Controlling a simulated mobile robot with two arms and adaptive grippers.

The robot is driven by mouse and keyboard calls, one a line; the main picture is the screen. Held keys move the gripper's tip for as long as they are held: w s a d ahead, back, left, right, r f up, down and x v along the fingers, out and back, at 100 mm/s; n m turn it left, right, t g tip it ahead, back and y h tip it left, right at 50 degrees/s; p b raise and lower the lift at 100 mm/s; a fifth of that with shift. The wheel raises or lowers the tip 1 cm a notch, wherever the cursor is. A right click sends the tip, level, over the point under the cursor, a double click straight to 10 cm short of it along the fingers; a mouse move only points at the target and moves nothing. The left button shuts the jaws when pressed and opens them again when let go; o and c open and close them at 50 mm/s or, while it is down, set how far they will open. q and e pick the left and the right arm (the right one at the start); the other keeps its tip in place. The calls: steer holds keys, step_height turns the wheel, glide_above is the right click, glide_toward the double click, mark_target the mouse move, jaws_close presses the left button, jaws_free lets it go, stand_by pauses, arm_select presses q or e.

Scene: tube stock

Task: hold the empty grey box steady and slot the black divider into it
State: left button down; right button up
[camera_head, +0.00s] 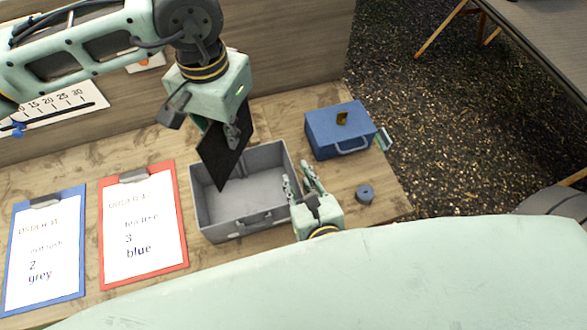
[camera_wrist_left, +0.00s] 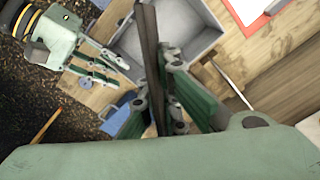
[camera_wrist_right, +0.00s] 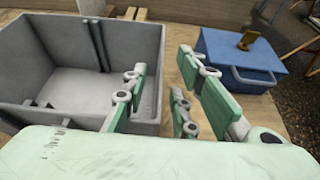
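The grey box (camera_head: 205,215) stands open on the wooden table, its inside empty with upright ribs on its walls (camera_wrist_right: 40,112). The black divider (camera_head: 220,158) hangs tilted above the box's back left part. My left gripper (camera_head: 232,134) is shut on the divider's upper part; the left wrist view shows the divider (camera_wrist_left: 150,50) edge-on between the fingers. My right gripper (camera_head: 302,182) is open beside the box's front right corner. In the right wrist view its fingers (camera_wrist_right: 165,95) are apart, one overlapping the box wall; I cannot tell whether it touches.
A closed blue box (camera_head: 335,132) with a brown piece on top stands to the right. A small grey round object (camera_head: 364,193) lies in front of it. Blue (camera_head: 75,270) and red (camera_head: 180,245) clipboards lie left of the grey box. The table's right edge is near the blue box.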

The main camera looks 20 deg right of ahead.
mark_target(293, 171)
steer(key=shift+x, duration=2.25)
jaws_close()
